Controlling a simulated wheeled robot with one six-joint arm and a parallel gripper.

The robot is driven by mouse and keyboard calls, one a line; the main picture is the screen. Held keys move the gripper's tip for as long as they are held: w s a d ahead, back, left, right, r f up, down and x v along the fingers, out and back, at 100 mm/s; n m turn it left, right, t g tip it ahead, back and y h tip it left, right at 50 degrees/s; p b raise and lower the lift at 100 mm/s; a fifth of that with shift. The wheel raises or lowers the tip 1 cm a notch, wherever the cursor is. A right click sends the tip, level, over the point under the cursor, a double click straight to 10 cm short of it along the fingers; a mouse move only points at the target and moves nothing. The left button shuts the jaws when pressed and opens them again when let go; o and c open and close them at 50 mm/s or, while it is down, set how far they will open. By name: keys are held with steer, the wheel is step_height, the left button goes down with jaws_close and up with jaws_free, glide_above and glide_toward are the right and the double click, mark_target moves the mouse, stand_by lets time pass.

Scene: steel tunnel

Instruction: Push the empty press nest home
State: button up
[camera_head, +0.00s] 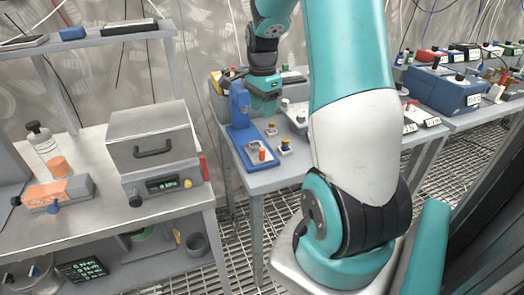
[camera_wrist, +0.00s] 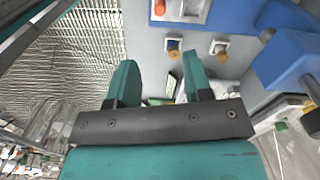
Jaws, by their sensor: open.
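The blue press (camera_head: 239,112) stands on the middle table, with its blue base plate running toward the front edge. The press nest (camera_head: 252,145) is a small silver piece on that base, beside an orange knob (camera_head: 262,154). In the wrist view the nest (camera_wrist: 183,10) is cut by the top edge and looks empty, with the orange knob (camera_wrist: 159,7) at its left. My gripper (camera_head: 265,108) is above the table beside the press column, pointing down. In the wrist view its two teal fingers (camera_wrist: 160,64) are apart with nothing between them.
Two small brass-topped parts (camera_head: 270,128) (camera_head: 285,146) stand right of the press base. The press column (camera_wrist: 287,58) rises close to the right of my fingers in the wrist view. A steel oven-like box (camera_head: 152,140) is on the left bench. Grated floor lies between tables.

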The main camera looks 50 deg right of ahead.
mark_target(262, 149)
step_height(262, 149, down, 16)
steer(key=shift+a+r, duration=0.1)
steer(key=shift+c, duration=0.2)
jaws_close()
